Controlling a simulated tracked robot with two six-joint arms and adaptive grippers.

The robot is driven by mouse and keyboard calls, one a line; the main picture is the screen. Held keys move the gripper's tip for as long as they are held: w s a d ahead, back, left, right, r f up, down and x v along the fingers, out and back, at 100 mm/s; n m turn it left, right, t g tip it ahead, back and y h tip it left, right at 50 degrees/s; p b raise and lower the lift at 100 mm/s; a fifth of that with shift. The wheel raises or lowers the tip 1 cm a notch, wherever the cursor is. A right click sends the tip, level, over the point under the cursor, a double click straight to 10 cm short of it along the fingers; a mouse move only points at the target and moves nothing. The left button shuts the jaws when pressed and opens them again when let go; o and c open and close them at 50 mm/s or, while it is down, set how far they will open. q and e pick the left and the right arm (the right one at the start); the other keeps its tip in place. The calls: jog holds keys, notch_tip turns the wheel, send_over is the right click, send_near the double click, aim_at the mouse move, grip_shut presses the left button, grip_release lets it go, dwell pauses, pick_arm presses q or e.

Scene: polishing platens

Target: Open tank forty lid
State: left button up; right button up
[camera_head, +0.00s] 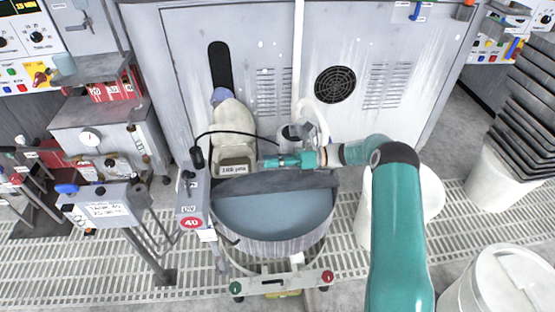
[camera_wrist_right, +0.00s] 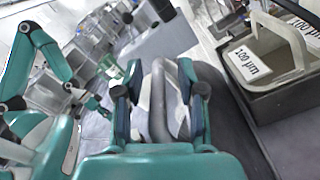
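The round grey tank (camera_head: 270,240), beside a control box with a red "40" sign (camera_head: 192,222), stands in the middle of the head view. Its front part shows a smooth blue-grey surface; a darker grey flat piece (camera_head: 275,183) covers the back part. I cannot tell whether that piece is the lid. My right gripper (camera_head: 272,163) is above the tank's back edge. In the right wrist view, its fingers (camera_wrist_right: 163,105) are spread either side of a grey curved bar (camera_wrist_right: 160,105), with gaps visible; contact is unclear. A teal arm, probably my left, shows at left there; its gripper (camera_wrist_right: 98,107) is small and unclear.
A bin labelled "100 µm" (camera_head: 235,169) stands close behind the tank, left of my right gripper. A black cable (camera_head: 240,133) arches over it. A labelled box on a post (camera_head: 107,207) stands at left. White buckets (camera_head: 504,283) stand at right. Grating floor lies in front.

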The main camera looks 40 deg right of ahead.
jog(key=v, duration=1.2)
jog(key=shift+f, duration=0.15)
